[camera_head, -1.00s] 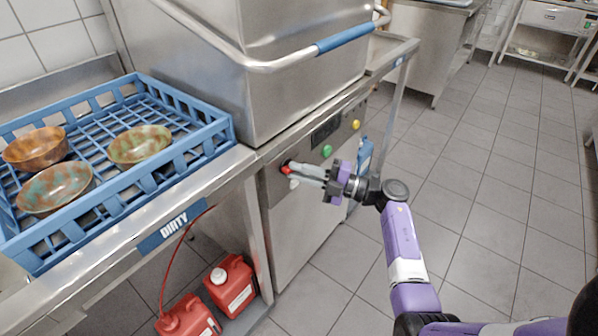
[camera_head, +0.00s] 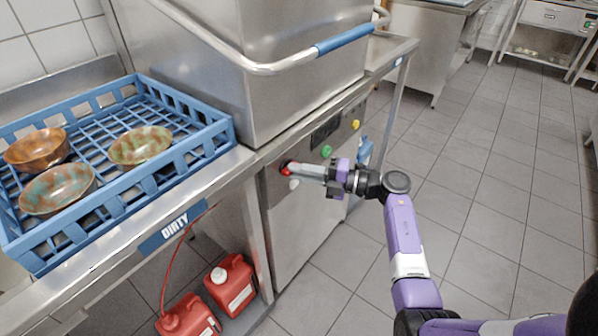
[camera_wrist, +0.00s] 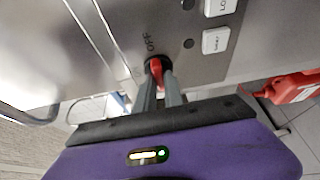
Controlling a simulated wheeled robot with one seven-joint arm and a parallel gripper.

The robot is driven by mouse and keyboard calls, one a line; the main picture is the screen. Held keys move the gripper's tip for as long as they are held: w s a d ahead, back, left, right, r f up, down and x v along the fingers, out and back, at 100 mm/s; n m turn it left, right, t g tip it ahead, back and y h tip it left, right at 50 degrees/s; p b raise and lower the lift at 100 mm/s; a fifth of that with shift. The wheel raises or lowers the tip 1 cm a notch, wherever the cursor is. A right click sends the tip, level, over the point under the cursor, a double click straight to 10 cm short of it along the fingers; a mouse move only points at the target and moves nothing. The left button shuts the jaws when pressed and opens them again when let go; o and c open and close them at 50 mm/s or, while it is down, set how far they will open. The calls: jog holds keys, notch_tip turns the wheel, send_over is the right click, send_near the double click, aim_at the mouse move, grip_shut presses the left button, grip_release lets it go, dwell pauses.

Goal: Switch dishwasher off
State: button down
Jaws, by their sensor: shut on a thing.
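The dishwasher (camera_head: 300,95) is a steel hood machine with a front control panel. Its red knob (camera_head: 286,168) sits at the panel's left, and it also shows in the wrist view (camera_wrist: 156,72). My gripper (camera_head: 297,170) reaches in from the right, its two grey fingers (camera_wrist: 160,90) shut on the red knob. The wrist view shows the lettering OFF beside the knob, and the knob's visible part lies roughly in line with it. The fingers hide part of the knob. A green button (camera_head: 326,151) and a yellow button (camera_head: 356,124) are further right on the panel.
A blue rack (camera_head: 215,130) with bowls stands on the counter marked DIRTY at left. Red canisters (camera_head: 232,283) stand below it. The hood's handle bar (camera_head: 270,67) juts out above the panel. Tiled floor (camera_head: 480,200) at right is open.

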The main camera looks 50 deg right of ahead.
jog(key=shift+f, duration=0.1)
jog(key=c, duration=1.4)
grip_release()
jog(key=shift+c, duration=0.2)
jog(key=v, duration=0.8)
jog(key=shift+w+a, duration=0.1)
